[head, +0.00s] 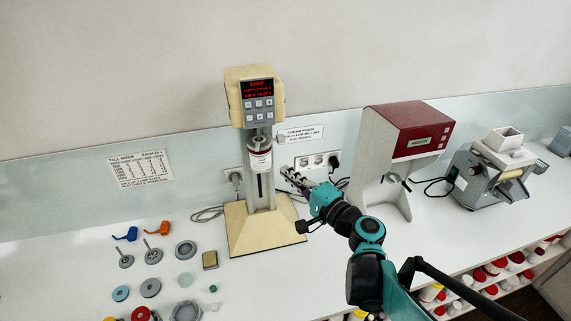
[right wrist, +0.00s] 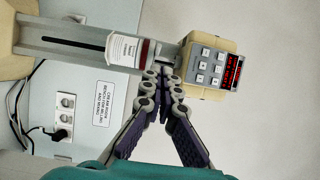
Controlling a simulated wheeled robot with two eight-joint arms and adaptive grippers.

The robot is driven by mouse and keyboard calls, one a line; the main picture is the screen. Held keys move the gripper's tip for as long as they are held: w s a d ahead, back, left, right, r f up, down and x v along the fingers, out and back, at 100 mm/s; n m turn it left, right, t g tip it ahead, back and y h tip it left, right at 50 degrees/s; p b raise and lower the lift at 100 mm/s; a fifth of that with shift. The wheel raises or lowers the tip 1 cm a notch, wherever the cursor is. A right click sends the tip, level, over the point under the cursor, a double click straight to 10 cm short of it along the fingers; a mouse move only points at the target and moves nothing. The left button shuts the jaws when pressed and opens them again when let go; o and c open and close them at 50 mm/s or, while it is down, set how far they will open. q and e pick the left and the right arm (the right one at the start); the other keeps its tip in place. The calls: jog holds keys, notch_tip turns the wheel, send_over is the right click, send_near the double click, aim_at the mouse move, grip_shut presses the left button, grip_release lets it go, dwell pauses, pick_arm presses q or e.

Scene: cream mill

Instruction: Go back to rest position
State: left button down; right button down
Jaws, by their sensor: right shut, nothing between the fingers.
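My right gripper (head: 290,177) is shut and empty in the head view, just right of the cream mill's column. The mill (head: 252,87) is a cream stand with a grey control panel and a lit red display. A white jar with a dark red band (head: 260,157) is mounted under its head. In the right wrist view the mill appears sideways, with the control panel (right wrist: 209,65) and the jar (right wrist: 122,50). The closed fingertips (right wrist: 165,75) show in front of the mill near the jar; I cannot tell whether they touch it. My left gripper is not in view.
A red and grey machine (head: 405,140) and a grey machine with a hopper (head: 495,170) stand to the right. Small parts, including a grey ring (head: 186,249), lie on the white counter at left. Shelves of jars (head: 500,270) are below the counter.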

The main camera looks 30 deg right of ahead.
jog(key=s+a+f+n+g+y+b, duration=0.15)
jog(key=a+f+n+g+b, duration=0.3)
jog(key=f, duration=0.45)
jog(key=s+a+f+n+g+b, duration=0.25)
jog(key=a+f+b, duration=0.4)
jog(key=f, duration=0.35)
jog(key=s+f+n+g+h+b, duration=0.1)
jog(key=s+f+n+b, duration=0.3)
jog(key=f, duration=0.4)
jog(key=s+f+n+g+h+b, duration=0.2)
jog(key=s+f+n+h+b, duration=0.2)
jog(key=f, duration=0.5)
jog(key=s+b, duration=0.2)
jog(key=b, duration=0.1)
jog(key=shift+a+n+g, duration=0.3)
jog(key=shift+a+n, duration=0.1)
